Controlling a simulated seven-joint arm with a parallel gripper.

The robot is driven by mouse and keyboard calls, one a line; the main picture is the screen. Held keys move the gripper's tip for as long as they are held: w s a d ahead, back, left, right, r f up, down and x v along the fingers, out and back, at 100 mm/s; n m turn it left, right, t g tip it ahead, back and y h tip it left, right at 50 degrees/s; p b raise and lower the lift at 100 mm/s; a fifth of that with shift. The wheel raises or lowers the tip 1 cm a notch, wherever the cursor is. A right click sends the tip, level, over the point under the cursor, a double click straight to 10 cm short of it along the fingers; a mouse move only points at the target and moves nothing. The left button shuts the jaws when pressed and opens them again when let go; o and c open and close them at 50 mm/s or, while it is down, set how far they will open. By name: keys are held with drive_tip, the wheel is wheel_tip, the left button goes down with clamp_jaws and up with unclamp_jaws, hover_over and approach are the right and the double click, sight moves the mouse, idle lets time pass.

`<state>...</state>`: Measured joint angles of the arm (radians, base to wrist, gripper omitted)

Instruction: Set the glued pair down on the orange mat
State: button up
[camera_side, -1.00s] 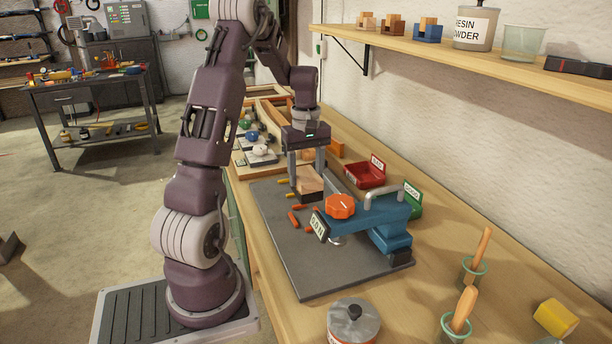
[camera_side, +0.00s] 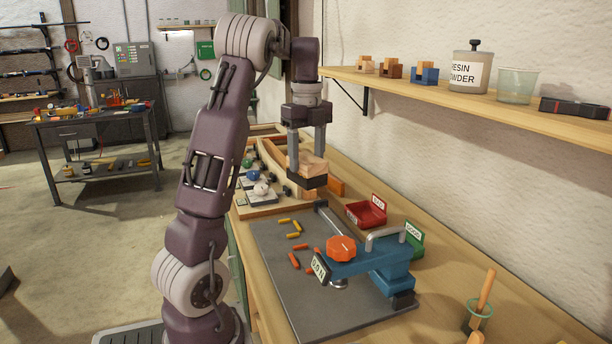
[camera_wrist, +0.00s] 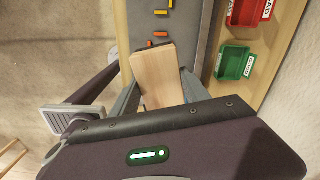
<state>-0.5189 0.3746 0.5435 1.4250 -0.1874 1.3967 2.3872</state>
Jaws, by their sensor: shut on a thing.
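My gripper (camera_side: 307,160) is shut on a block of pale wood (camera_side: 312,164) with a dark piece (camera_side: 308,182) under it, which looks like the glued pair. It holds the pair in the air above the bench, beyond the far edge of the grey plate (camera_side: 330,300). In the wrist view the pale wood (camera_wrist: 158,77) sits between the fingers, slightly tilted; its underside is hidden. An orange piece (camera_side: 337,187) shows behind the pair at the right; I cannot tell whether it is the mat.
A blue press with an orange knob (camera_side: 341,248) stands on the plate beside several orange and yellow sticks (camera_side: 294,261). A red bin (camera_side: 368,214) and a green bin (camera_side: 414,238) stand by the wall. A wooden tray with knobbed pieces (camera_side: 260,189) lies at the far left.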

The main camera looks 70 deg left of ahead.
drive_tip(key=r+m, duration=0.1)
drive_tip(key=m, duration=0.1)
drive_tip(key=shift+d+r+m, duration=0.15)
drive_tip(key=shift+r+m, duration=0.05)
drive_tip(key=shift+m, duration=0.2)
drive_tip(key=shift+d, duration=0.2)
drive_tip(key=s+d, duration=0.3)
drive_tip(key=d, duration=2.4)
drive_tip(key=s+d, duration=0.2)
drive_tip(key=d, duration=2.5)
wheel_tip(320, 180, down, 25)
drive_tip(key=shift+r, duration=0.2)
drive_tip(key=shift+f, duration=0.55)
drive_tip(key=o, duration=1.5)
